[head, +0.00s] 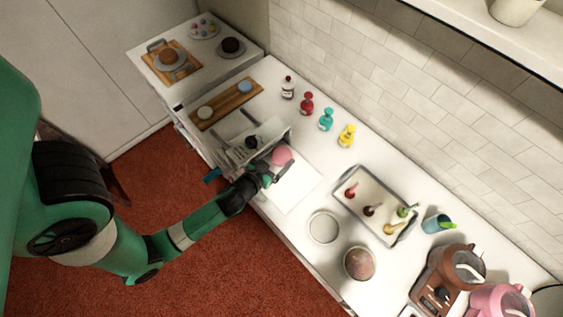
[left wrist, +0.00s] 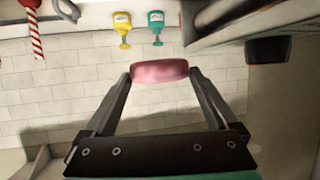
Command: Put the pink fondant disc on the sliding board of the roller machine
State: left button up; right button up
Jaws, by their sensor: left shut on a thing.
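The pink fondant disc (head: 282,155) is between the fingers of my left gripper (head: 268,171). The left wrist view shows the disc (left wrist: 160,71) edge-on, with the left gripper (left wrist: 160,77) shut on its two sides. In the head view the disc is just right of the roller machine (head: 256,145), over or near the left end of the white sliding board (head: 297,186). I cannot tell whether the disc touches the board. My right gripper is not in view.
Red, teal and yellow bottles (head: 346,136) stand behind the board. A tray with several colored tools (head: 375,228) is to its right. A white plate (head: 324,212) and a round bowl (head: 359,263) stand farther right. A wooden board (head: 212,109) lies left of the machine.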

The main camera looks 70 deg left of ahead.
pick_arm(q)
notch_tip(320, 180, down, 8)
jog(key=b, duration=0.4)
jog(key=shift+f, duration=0.15)
jog(key=shift+f+b, duration=1.2)
jog(key=shift+f, duration=0.55)
jog(key=shift+f+b, duration=0.25)
jog(key=shift+b, duration=0.05)
jog(key=o, duration=1.2)
jog(key=shift+c, duration=0.2)
jog(key=shift+r+p, duration=0.25)
jog(key=shift+p, duration=0.05)
jog(key=b+v, duration=0.3)
jog(key=v, duration=0.7)
jog(key=shift+s+d, duration=0.2)
jog(key=shift+s+d+r+b, duration=0.3)
jog(key=shift+s+r, duration=0.15)
jog(key=shift+s, duration=0.1)
